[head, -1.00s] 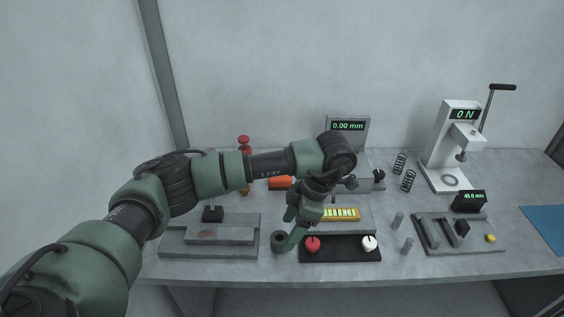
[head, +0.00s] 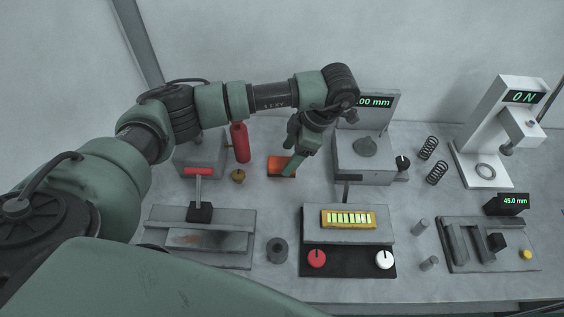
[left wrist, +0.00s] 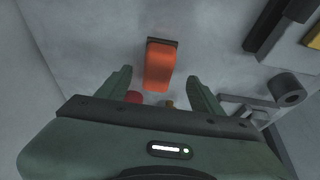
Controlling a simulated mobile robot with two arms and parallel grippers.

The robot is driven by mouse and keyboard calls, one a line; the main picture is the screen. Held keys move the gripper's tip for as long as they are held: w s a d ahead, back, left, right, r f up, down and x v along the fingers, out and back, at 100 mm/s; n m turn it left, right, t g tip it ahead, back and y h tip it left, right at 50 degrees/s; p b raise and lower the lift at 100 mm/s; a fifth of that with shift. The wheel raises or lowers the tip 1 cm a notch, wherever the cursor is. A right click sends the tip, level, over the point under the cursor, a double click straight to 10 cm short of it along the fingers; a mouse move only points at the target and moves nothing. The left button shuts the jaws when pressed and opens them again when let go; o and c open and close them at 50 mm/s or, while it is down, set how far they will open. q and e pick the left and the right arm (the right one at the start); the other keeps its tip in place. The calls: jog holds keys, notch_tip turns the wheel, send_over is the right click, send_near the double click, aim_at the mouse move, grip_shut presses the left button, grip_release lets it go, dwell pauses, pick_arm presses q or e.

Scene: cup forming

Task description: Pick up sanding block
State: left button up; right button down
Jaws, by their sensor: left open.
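The sanding block (head: 281,167) is an orange block with a dark layer along one edge, lying on the bench left of the grey gauge. It also shows in the left wrist view (left wrist: 159,66), ahead of the fingers and between their lines. My left gripper (head: 291,155) is open and empty, above and close to the block, and partly covers it in the head view. In the left wrist view its two green fingers (left wrist: 161,88) are spread apart. I cannot tell the exact gap between fingers and block. My right gripper is not in view.
A red cylinder (head: 240,143) and a small brass piece (head: 238,176) stand left of the block. The grey gauge (head: 364,163) is close on the right. A dark ring (head: 277,250) and a panel with a yellow display (head: 347,219) are nearer the front.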

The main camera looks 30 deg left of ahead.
aim_at(281, 161)
pick_arm(q)
jog(key=x, duration=0.2)
jog(key=p+x, duration=0.1)
jog(key=x, duration=0.1)
jog(key=shift+a+r, duration=0.1)
jog(key=shift+a, duration=0.1)
jog(key=shift+a+f, duration=0.1)
jog(key=shift+f, duration=0.25)
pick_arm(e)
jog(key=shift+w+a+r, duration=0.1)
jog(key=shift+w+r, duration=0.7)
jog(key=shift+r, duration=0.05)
pick_arm(q)
jog(key=shift+c, duration=0.3)
grip_shut()
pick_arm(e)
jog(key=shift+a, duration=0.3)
pick_arm(q)
jog(key=shift+r, duration=0.1)
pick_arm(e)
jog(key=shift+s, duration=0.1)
pick_arm(q)
jog(key=shift+r, duration=0.5)
notch_tip(281, 161, up, 19)
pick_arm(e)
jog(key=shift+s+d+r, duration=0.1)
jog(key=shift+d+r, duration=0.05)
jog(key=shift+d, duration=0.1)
